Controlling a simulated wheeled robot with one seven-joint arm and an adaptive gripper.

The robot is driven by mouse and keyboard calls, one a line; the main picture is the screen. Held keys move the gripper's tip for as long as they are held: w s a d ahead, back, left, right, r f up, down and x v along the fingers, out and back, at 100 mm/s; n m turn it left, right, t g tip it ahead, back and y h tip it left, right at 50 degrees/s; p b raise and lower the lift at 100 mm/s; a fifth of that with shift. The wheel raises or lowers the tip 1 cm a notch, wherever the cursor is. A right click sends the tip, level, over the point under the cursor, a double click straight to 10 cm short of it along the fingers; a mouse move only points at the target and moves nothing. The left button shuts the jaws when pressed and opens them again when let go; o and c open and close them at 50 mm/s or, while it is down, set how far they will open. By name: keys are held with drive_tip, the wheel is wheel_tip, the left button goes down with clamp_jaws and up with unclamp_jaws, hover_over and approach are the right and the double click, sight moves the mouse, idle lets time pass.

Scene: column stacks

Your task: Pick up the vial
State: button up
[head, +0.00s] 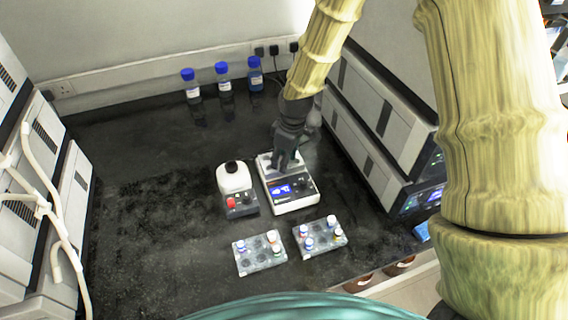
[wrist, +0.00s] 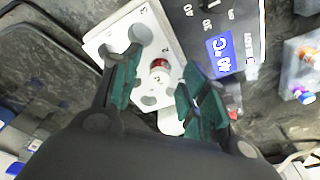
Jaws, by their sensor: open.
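A vial with a red and white cap (wrist: 159,67) sits in a white block (wrist: 108,42) with numbered holes. The block lies at the grey device (wrist: 240,15) with a blue screen; this device also shows in the head view (head: 297,203). My gripper (wrist: 163,88) is open, its green fingers on either side of the vial, with no contact visible. In the head view my gripper (head: 286,160) is over the back part of the device and hides the vial.
Two clear racks, left (head: 262,265) and right (head: 315,250), hold several capped vials in front. A small device with a white top (head: 233,178) stands close on the left. Three blue-capped bottles (head: 222,83) stand at the back wall. Stacked instruments (head: 375,120) flank the right.

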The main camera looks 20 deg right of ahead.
drive_tip(key=shift+c, duration=0.2)
drive_tip(key=shift+f, duration=0.1)
drive_tip(key=c, duration=0.9)
drive_tip(key=shift+o, duration=0.2)
